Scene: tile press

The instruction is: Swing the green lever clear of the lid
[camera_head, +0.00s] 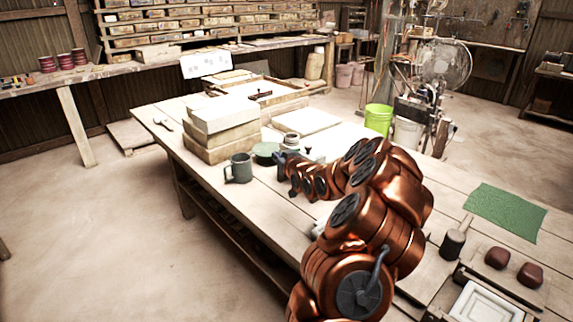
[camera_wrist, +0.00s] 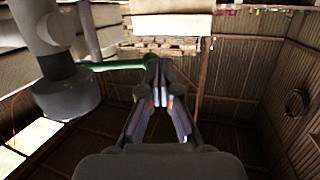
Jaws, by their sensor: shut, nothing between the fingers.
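In the wrist view a thin green bar, the lever (camera_wrist: 122,64), runs rightward from a dark grey rounded body (camera_wrist: 65,80) to the tips of my gripper (camera_wrist: 158,66). The two fingers close together at the tips, with nothing seen between them. Whether they touch the lever is not clear. In the head view my gripper (camera_head: 280,159) is at the end of my copper arm, low over the table, beside a round grey-green piece (camera_head: 265,153). The lever cannot be made out there, and I cannot identify the lid with certainty in either view.
A grey mug (camera_head: 238,169) and stacked pale blocks (camera_head: 222,130) stand left of my gripper. A small jar (camera_head: 290,141) is close behind it. A green cloth (camera_head: 505,212) and a mallet (camera_head: 453,243) lie right of my arm. The table's front left edge is mostly clear.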

